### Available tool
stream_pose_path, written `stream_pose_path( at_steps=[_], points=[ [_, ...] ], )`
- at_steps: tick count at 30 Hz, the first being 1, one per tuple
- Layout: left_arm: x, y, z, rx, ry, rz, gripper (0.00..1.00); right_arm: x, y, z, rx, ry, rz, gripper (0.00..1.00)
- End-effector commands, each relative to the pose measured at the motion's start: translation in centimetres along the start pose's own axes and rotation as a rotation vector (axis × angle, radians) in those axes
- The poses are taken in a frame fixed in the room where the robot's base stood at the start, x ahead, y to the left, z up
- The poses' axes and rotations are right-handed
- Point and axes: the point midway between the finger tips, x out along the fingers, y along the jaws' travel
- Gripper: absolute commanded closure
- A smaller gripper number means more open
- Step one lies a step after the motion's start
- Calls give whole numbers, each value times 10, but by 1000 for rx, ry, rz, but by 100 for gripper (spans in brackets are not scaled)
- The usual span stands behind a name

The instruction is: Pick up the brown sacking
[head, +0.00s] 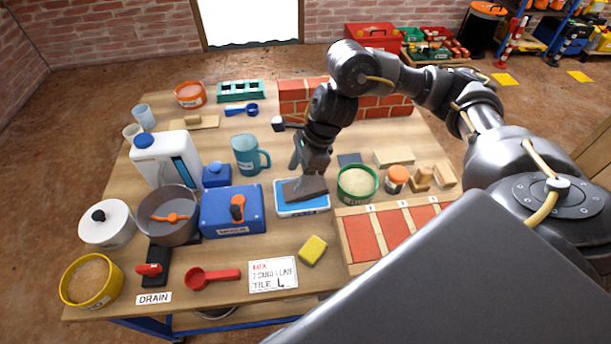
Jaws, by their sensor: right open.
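A dark brown-grey flat piece (305,190), which looks like the sacking, lies on a white, blue-edged tray (300,211) near the middle of the table. My right gripper (311,170) points down from above, right at the back edge of the piece. Its jaws are open. The fingertips are dark and small here, so I cannot tell whether they touch the piece. My left gripper is not in view.
A blue box (232,213) stands close left of the tray, and a green-rimmed sand tub (357,184) close right. A teal jug (247,155) is behind left, and a yellow sponge (312,250) in front. A brick wall (295,97) stands at the back.

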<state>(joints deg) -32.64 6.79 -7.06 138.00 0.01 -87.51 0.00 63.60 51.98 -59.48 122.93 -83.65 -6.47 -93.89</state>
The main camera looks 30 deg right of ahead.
Motion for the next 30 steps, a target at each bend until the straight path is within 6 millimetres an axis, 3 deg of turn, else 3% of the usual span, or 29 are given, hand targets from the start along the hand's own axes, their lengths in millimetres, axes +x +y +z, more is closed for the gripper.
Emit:
stream_pose_path(
  at_steps=[8, 15, 19, 28, 30],
  points=[
    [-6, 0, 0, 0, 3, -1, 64, 12, 0, 0, 0, 0, 0, 44],
    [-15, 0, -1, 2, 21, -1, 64, 45, 2, 0, 0, 1, 2, 44],
    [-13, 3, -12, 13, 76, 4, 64, 58, 2, 1, 1, 0, 0, 44],
    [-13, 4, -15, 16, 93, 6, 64, 62, 2, 1, -1, 0, 0, 44],
    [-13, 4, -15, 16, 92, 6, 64, 62, 2, 1, -1, 0, 0, 53]
  ],
)
